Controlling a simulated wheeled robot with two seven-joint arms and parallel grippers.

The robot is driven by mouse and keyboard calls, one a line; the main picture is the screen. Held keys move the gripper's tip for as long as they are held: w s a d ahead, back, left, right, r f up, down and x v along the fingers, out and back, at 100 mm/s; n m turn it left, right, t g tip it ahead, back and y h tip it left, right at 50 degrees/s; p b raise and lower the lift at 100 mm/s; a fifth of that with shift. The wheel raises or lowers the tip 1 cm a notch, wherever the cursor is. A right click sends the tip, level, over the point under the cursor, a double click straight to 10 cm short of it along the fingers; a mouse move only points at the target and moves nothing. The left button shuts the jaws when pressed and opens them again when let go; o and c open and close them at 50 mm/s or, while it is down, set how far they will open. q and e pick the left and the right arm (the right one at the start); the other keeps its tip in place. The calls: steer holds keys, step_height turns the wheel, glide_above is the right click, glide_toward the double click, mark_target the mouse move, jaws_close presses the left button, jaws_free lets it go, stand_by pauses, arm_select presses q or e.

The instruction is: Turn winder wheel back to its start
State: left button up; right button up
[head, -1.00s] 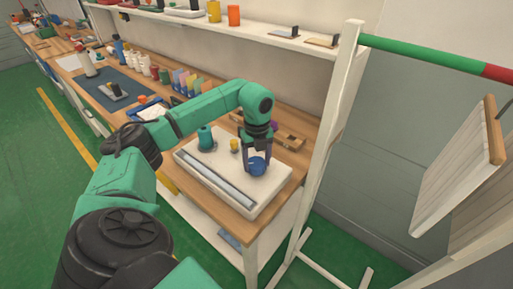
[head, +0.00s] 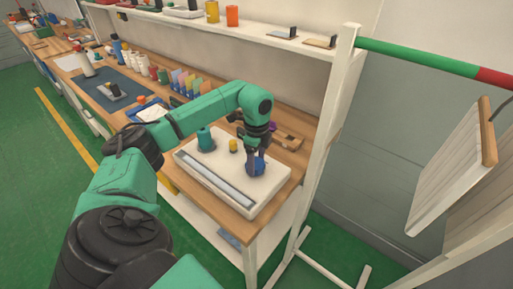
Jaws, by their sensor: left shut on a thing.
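The winder is a pale flat base (head: 215,190) with a long grey strip along its front, lying on the wooden bench. A teal spool-like part (head: 205,139) and a small yellow part (head: 233,146) stand on it. The blue winder wheel (head: 260,166) is at its right end. My left gripper (head: 256,170) points down over the blue wheel and is shut on it, hiding part of it. My right gripper is not in view.
Coloured card-like items (head: 188,82) and a blue tray (head: 150,112) lie further left on the bench. A white post (head: 332,125) stands right of the winder. A shelf (head: 280,38) runs above the bench.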

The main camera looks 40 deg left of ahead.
arm_select(q)
steer(key=shift+w+r+n, duration=0.1)
steer(key=shift+r+n, duration=0.1)
steer(key=shift+n, duration=0.1)
steer(key=o, duration=1.3)
steer(key=shift+o, duration=0.2)
steer(key=shift+f, duration=0.1)
step_height(320, 180, up, 9)
steer(key=shift+f+b, duration=0.15)
steer(key=shift+b, duration=0.7)
step_height(320, 180, up, 6)
steer(key=p, duration=0.2)
glide_above(257, 163)
steer(key=shift+a, duration=0.1)
steer(key=shift+f, duration=0.1)
